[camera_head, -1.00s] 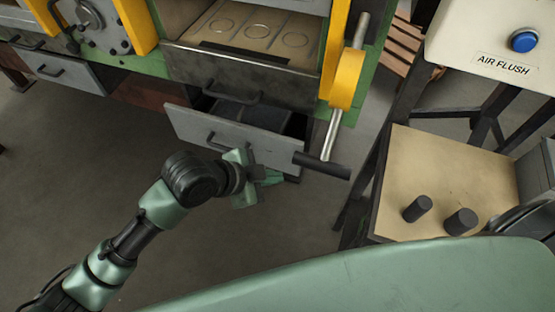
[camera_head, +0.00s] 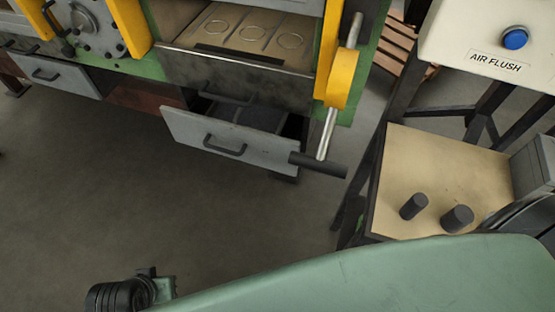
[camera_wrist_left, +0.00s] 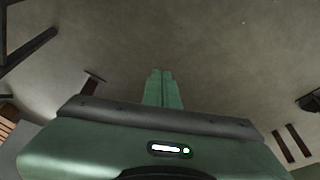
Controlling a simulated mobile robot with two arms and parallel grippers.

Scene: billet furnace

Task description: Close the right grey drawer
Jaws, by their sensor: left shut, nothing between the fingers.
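The right grey drawer (camera_head: 232,142) is below the furnace in the head view. It stands partly pulled out, with its dark inside showing behind the front panel, which has a black handle (camera_head: 225,147). My left gripper shows in the left wrist view (camera_wrist_left: 162,74), its two green fingers together with nothing between them, over bare floor. In the head view only part of my left wrist shows at the bottom edge, well away from the drawer. My right gripper is in neither view.
A yellow-mounted lever (camera_head: 330,125) with a black grip hangs close to the drawer's right corner. A closed left grey drawer (camera_head: 52,72) is farther left. A table (camera_head: 440,170) with black knobs stands at the right. The floor (camera_head: 110,190) before the drawer is clear.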

